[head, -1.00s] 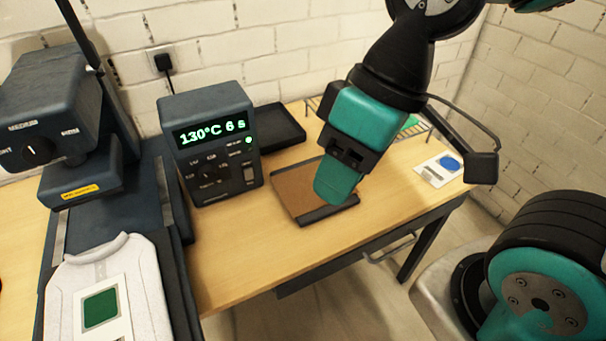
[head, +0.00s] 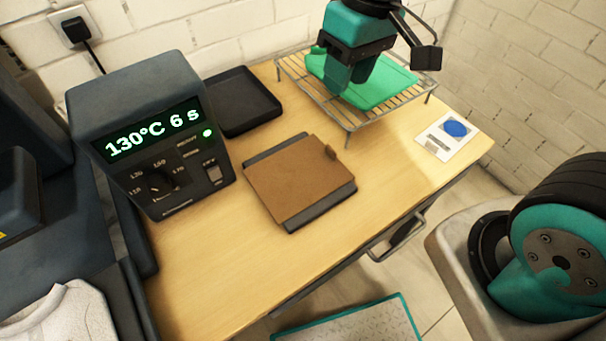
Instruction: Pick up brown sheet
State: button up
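The brown sheet (head: 296,180) lies flat on a dark grey pad (head: 322,208) on the wooden table. The pad shows along its front and back edges. A small brown tab sticks out at the sheet's right corner. My gripper (head: 347,82) is up and to the right of the sheet, apart from it, in front of or over a green folded piece (head: 385,84) on a wire rack. Its teal fingers point down. The gap between the fingertips is not clear, and I cannot tell whether they touch the green piece. The sheet is uncovered.
A control box (head: 150,130) reading 130°C 6 s stands left of the sheet. A black tray (head: 240,102) lies behind it. The wire rack (head: 348,128) is at the back right. A card with a blue oval (head: 445,136) lies at the right. Table (head: 215,245) in front is clear.

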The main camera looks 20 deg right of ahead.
jog(key=w+d+f+m+h+b, duration=0.1)
jog(key=w+d+f+h+b, duration=0.1)
jog(key=w+f, duration=0.55)
send_over(332, 148)
notch_tip(332, 148, down, 11)
jog(key=shift+f+p, duration=0.15)
jog(key=shift+p, duration=0.15)
jog(key=shift+f+p, duration=0.4)
jog(key=shift+f, duration=2.8)
grip_shut()
